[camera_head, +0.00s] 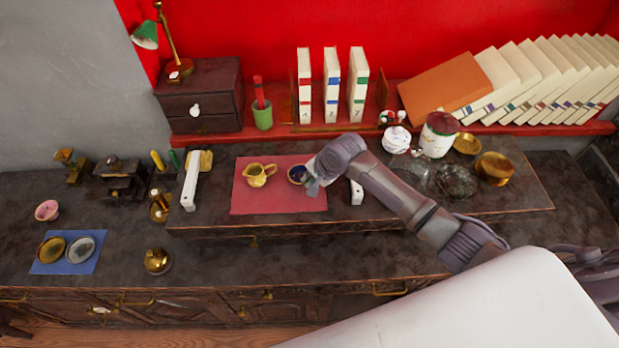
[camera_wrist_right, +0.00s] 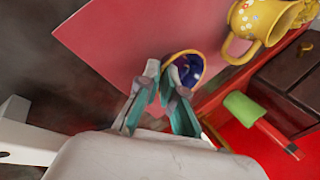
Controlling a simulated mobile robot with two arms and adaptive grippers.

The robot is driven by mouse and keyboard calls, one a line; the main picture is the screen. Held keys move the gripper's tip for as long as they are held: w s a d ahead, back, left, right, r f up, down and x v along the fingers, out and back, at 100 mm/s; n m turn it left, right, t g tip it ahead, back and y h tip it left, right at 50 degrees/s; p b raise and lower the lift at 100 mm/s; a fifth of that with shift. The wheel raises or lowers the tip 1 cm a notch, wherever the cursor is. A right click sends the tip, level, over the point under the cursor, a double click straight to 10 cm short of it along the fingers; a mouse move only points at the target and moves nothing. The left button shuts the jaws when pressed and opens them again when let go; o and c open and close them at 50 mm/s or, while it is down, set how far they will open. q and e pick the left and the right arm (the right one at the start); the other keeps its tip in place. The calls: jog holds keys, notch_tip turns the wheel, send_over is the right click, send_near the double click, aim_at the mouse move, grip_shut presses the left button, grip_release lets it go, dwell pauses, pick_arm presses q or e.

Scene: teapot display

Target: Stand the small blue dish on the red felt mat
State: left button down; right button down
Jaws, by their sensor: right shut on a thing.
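The small blue dish (camera_head: 296,174) has a dark blue inside and a gold rim. It is at the right part of the red felt mat (camera_head: 262,201), and I cannot tell whether it touches the mat. My right gripper (camera_head: 312,183) is shut on the dish's near edge. In the right wrist view, the dish (camera_wrist_right: 187,67) shows between the fingertips of the right gripper (camera_wrist_right: 168,88), with the red mat (camera_wrist_right: 125,40) behind it. Part of the dish is hidden by the fingers. My left gripper is out of view.
A yellow jug (camera_head: 258,176) stands on the mat, left of the dish. A white block (camera_head: 357,192) stands right of the mat. Another white piece (camera_head: 190,182) stands at the left. A white lidded pot (camera_head: 397,140) and brass bowls (camera_head: 494,167) are further right.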

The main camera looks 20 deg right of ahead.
jog(key=shift+f, duration=0.35)
jog(key=shift+f, duration=0.1)
jog(key=c, duration=1.3)
grip_release()
jog(key=v, duration=1.2)
jog(key=shift+s+b, duration=0.1)
jog(key=shift+b, duration=0.3)
jog(key=shift+c, duration=0.2)
